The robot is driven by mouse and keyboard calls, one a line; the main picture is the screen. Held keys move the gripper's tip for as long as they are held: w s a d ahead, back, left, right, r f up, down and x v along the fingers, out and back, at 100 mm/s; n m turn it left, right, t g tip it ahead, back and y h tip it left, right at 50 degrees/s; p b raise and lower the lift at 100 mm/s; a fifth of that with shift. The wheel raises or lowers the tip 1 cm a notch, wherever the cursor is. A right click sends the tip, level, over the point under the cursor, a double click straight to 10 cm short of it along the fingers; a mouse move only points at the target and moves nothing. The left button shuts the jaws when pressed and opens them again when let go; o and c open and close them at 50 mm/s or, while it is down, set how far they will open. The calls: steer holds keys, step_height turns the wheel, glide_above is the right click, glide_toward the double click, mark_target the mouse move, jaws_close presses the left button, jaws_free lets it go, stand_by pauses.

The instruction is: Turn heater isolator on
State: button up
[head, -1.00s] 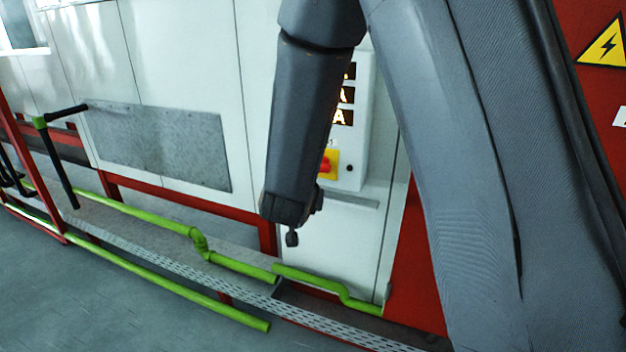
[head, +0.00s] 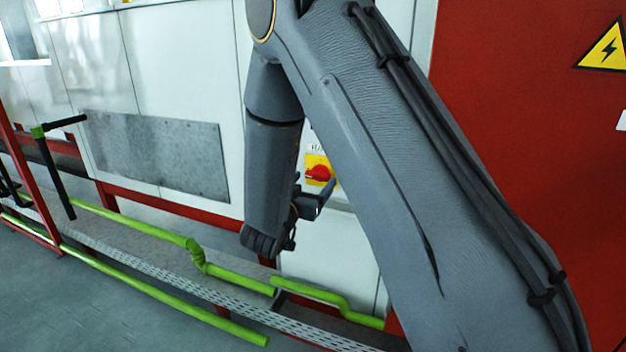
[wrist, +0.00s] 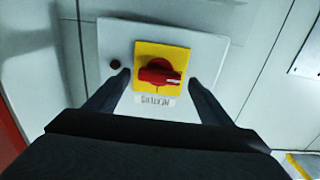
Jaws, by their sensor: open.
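The heater isolator is a red rotary knob (head: 319,173) on a yellow square plate (head: 312,160), fixed to a pale panel on the machine wall. In the wrist view the red knob (wrist: 158,74) sits ahead between my fingers, on its yellow plate (wrist: 176,54). The knob's pointer end faces right in that view. A label (wrist: 155,100) beside the plate appears upside down. My gripper (wrist: 160,80) is open, with a finger on either side of the plate's near part, and seems apart from the knob. In the head view my gripper (head: 322,195) is just below the knob, partly hidden by my arm.
Green pipes (head: 150,232) and a perforated tray (head: 130,262) run low along the wall. A red panel with a yellow warning sign (head: 606,44) stands at right.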

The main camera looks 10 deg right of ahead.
steer(key=shift+w+d, duration=0.4)
steer(key=shift+w, duration=0.1)
steer(key=c, duration=1)
steer(key=shift+c, duration=0.2)
